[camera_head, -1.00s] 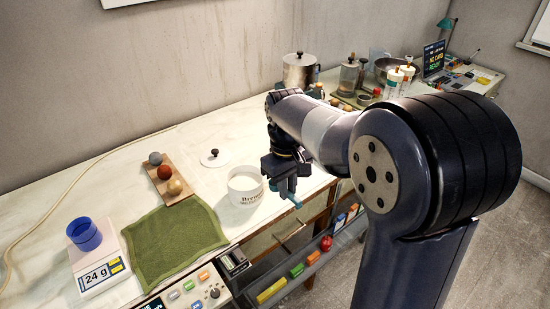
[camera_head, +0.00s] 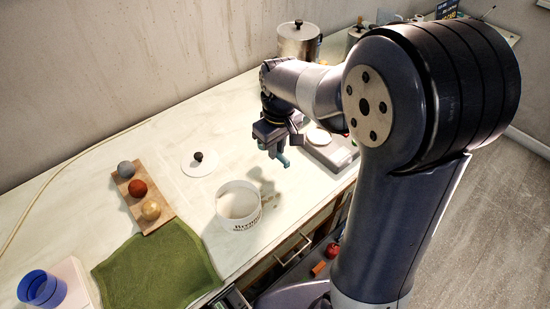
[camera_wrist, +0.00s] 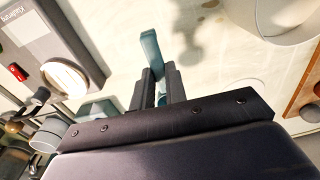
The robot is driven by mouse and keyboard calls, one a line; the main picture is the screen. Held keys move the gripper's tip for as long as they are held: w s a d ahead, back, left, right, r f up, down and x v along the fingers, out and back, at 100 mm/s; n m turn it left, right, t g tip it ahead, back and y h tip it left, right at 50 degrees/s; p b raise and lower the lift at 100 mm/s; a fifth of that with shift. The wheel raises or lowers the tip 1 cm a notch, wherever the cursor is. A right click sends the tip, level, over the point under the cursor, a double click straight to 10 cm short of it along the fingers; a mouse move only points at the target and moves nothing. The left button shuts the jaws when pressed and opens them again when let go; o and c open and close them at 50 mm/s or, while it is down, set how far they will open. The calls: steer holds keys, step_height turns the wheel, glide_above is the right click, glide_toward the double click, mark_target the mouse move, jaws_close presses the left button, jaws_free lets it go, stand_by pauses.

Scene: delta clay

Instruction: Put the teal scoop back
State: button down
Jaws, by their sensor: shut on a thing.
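My gripper (camera_head: 276,143) is shut on the teal scoop (camera_head: 281,157) and holds it above the worktop, behind and to the right of the white canister. In the wrist view the teal scoop (camera_wrist: 151,50) sticks out between my two fingers (camera_wrist: 157,85), and more teal shows below them at the left. The white canister (camera_head: 238,213), with dark lettering, stands open on the worktop; its inside looks pale. Its rim shows at the top right of the wrist view (camera_wrist: 262,22). A white lid with a black knob (camera_head: 200,163) lies on the worktop behind the canister.
A scale with a round plate (camera_head: 318,136) stands right of my gripper. A wooden board (camera_head: 140,205) with three balls, a green cloth (camera_head: 150,268) and a blue cup (camera_head: 41,289) lie to the left. A metal pot (camera_head: 298,42) stands behind. The worktop around the lid is clear.

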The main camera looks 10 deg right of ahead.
mark_target(276, 171)
steer(key=shift+f, duration=2.75)
steer(key=shift+f, duration=0.1)
steer(key=shift+f, duration=0.15)
steer(key=c, duration=1.4)
jaws_free()
steer(key=shift+c, duration=0.2)
steer(key=r, duration=1.2)
steer(key=shift+s+d+r, duration=0.2)
steer(key=shift+s+r, duration=0.05)
steer(key=shift+s, duration=0.05)
